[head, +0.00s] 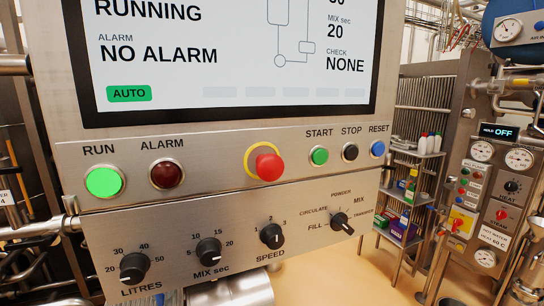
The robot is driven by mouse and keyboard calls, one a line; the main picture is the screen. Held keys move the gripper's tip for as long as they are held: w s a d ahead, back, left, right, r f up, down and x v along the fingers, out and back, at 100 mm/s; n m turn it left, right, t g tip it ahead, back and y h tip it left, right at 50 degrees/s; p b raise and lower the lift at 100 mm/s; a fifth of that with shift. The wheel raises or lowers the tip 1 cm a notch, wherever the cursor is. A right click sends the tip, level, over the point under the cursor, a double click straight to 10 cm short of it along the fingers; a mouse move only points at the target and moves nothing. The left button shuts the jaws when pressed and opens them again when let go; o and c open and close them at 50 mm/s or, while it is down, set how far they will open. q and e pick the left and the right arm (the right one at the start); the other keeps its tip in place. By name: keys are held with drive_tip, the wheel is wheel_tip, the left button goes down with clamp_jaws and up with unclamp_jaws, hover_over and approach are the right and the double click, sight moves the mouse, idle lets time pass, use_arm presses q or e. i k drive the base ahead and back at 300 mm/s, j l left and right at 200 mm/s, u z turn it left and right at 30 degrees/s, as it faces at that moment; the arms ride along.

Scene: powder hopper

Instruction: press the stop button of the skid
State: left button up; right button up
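The skid's control panel (220,140) fills the middle of the head view. The stop button (350,152) is a small black round button under the label STOP. It sits between the green start button (320,155) and the blue reset button (377,148). A large red mushroom button (268,166) with a yellow ring is to its left. The screen (230,55) reads RUNNING, NO ALARM and a green AUTO tag. The RUN lamp (104,182) is bright green and the ALARM lamp (166,174) is dark red. Neither of my grippers is in view.
Below the buttons are the LITRES knob (134,266), MIX sec knob (208,251), SPEED knob (271,235) and a mode selector (341,222). At right, a shelf rack (415,155) and another panel with gauges (490,185) stand beyond open tan floor (345,275).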

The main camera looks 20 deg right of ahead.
sight(351, 153)
drive_tip(key=z, duration=1.25)
